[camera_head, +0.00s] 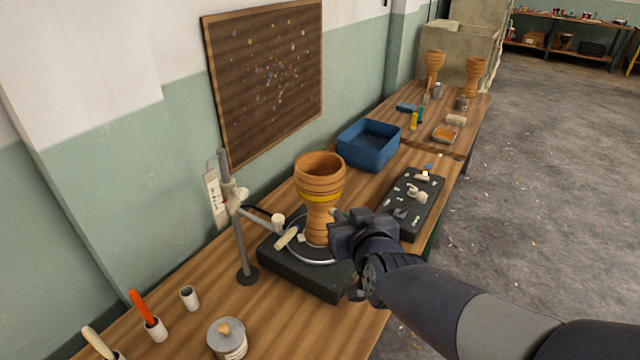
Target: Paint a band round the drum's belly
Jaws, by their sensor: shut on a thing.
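The goblet drum (320,180) is orange-brown wood with dark rings and stands upright on a round turntable (298,258) set in a black base (312,284). A yellow band (321,197) runs across the visible side of its lower bowl; the far side is hidden. My gripper (343,232) is just right of the drum's foot, over the turntable's right side. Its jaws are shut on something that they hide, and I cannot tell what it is. I cannot tell whether it touches the drum.
A metal stand (243,240) with a jointed arm reaches toward the turntable from the left. A blue bin (368,148) and a black tray (425,208) of small parts lie beyond. Pots with tools (155,328) and a lidded tin (227,340) stand at front left.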

